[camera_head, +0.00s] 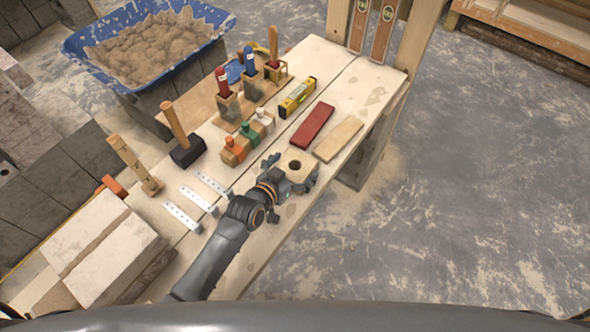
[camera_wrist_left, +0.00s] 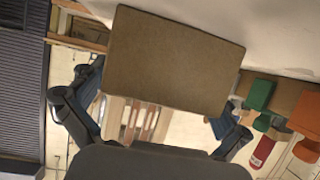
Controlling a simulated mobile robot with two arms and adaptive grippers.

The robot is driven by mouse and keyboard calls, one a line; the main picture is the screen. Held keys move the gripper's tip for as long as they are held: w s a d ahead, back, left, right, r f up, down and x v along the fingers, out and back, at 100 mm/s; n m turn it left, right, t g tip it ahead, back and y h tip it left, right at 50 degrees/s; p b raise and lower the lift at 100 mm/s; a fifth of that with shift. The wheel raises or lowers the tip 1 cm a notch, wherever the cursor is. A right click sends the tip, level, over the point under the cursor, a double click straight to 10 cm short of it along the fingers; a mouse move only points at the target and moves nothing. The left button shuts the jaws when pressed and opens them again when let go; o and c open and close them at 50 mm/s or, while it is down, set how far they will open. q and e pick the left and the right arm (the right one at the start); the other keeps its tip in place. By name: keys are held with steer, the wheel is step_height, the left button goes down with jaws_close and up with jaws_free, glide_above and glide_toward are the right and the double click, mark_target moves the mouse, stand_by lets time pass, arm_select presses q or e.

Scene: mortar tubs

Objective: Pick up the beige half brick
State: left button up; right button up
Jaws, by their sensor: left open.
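The beige half brick (camera_head: 296,165), a small block with a round hole in its top, lies on the pale worktable (camera_head: 258,248) near the right edge. My left gripper (camera_head: 290,173) reaches it from the near left, its fingers spread on either side of it. In the left wrist view the brick (camera_wrist_left: 175,60) shows a plain brown face in front of the palm, between the two open fingers. Whether either finger touches it, I cannot tell. My right gripper is not in view.
Beyond the brick lie a red slab (camera_head: 313,126), a beige slab (camera_head: 338,138) and a yellow level (camera_head: 297,97). Orange, green and white-topped blocks (camera_head: 248,138) stand left of it. Open floor is at right.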

arm_select(q)
steer(key=c, duration=1.5)
steer(key=shift+w+r, duration=0.1)
steer(key=shift+r, duration=0.05)
steer(key=shift+c, duration=0.7)
steer(key=shift+r, duration=0.1)
